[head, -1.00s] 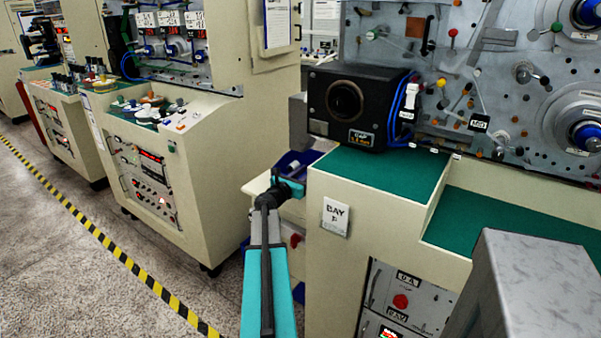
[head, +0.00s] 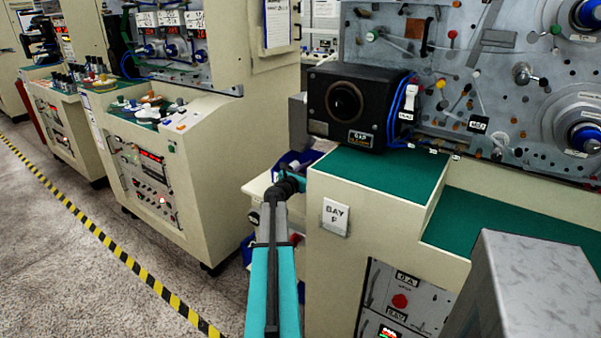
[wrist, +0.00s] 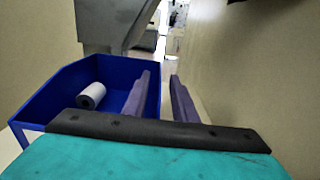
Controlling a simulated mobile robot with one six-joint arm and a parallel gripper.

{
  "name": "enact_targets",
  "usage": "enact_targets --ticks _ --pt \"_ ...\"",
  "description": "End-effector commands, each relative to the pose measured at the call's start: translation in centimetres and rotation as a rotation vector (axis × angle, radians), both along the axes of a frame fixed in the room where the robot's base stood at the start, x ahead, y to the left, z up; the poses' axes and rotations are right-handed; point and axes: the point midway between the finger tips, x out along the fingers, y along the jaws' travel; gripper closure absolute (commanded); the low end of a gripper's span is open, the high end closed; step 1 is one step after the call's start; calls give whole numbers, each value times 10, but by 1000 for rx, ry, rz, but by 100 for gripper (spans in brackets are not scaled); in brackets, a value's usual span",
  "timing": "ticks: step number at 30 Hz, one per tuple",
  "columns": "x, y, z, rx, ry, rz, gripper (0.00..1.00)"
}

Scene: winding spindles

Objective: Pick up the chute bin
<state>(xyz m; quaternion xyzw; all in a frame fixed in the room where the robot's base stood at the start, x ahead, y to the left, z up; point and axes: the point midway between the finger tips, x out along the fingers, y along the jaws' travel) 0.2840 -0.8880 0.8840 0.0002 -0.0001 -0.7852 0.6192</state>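The chute bin is a blue open-topped bin (wrist: 62,92) with a white roll (wrist: 92,95) inside, on the left of the wrist view. In the head view the bin (head: 296,158) shows partly behind my arm, on a cream ledge between two machines. My gripper (wrist: 158,74) is open, with two purple fingers apart. The left finger overlaps the bin's inside in the picture, and the right finger is beyond its right wall. I cannot tell whether either finger touches the bin. In the head view the fingertips are hidden.
A grey metal chute (wrist: 112,25) hangs over the bin's far end. A cream machine wall (wrist: 255,60) stands close on the right of the gripper. A black boxed unit (head: 352,106) sits on the green-topped bench. The floor at the left, by the striped tape (head: 100,238), is clear.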

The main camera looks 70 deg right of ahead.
Motion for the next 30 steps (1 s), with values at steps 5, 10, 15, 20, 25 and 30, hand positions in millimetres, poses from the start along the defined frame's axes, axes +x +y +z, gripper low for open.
enact_targets --ticks 5,10,15,20,25,30 --pt "0 0 0 0 0 0 75" --pt "0 0 0 0 0 0 97" --pt "0 0 0 0 0 0 100" --pt "1 0 0 0 0 1 100" --pt "1 0 0 0 0 1 100" --pt "1 0 0 0 0 1 100"
